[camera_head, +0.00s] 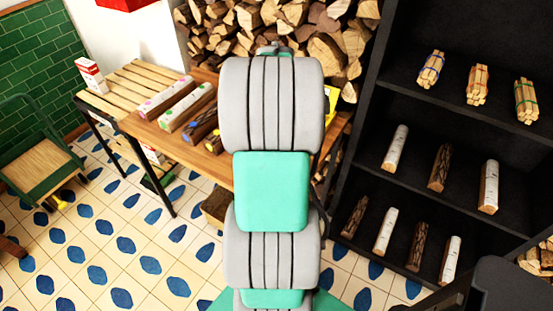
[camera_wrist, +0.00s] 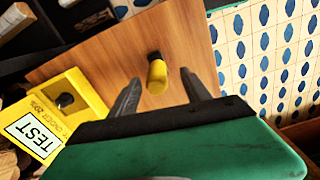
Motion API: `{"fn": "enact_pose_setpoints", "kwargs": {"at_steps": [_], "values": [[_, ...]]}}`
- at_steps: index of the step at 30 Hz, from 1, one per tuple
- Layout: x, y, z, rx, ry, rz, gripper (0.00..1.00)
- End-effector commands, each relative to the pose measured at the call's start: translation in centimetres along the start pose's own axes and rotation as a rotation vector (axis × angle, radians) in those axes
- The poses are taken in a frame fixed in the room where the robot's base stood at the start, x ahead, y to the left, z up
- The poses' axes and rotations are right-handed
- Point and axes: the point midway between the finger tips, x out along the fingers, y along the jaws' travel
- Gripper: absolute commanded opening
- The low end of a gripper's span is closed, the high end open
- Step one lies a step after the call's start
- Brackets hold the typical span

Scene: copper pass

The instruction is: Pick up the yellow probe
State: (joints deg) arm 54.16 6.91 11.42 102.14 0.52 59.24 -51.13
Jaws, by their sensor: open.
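The yellow probe (camera_wrist: 157,76) shows in the wrist view on the brown wooden tabletop (camera_wrist: 185,40), with a dark end at its top. My gripper (camera_wrist: 160,90) is open, and its two dark fingers stand to the left and right of the probe in the picture. The fingers do not visibly touch it. I cannot tell how far above or short of it they are. In the head view my arm hides the probe and the gripper. A sliver of yellow (camera_head: 331,104) shows just right of my arm there.
A yellow box labelled TEST (camera_wrist: 62,108) with a black knob lies left of the probe. Logs (camera_head: 175,103) lie on the bench at left. A dark shelf (camera_head: 447,120) with wood bundles stands at right. Stacked firewood (camera_head: 325,50) is behind. Tiled floor (camera_head: 130,240) lies beyond the table edge.

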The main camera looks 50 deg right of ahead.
Motion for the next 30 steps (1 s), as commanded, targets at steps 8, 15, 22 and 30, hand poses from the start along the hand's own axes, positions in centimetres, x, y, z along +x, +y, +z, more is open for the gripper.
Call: {"fn": "enact_pose_setpoints", "kwargs": {"at_steps": [8, 15, 22, 30], "values": [[4.6, 0.4, -0.3, 0.002, -0.002, -0.003, 0.56], [5.9, 0.5, -0.4, 0.003, 0.001, 0.001, 0.56], [5.9, 0.5, -0.3, 0.003, 0.001, 0.001, 0.44], [5.9, 0.5, -0.3, 0.003, 0.001, 0.001, 0.21]]}}
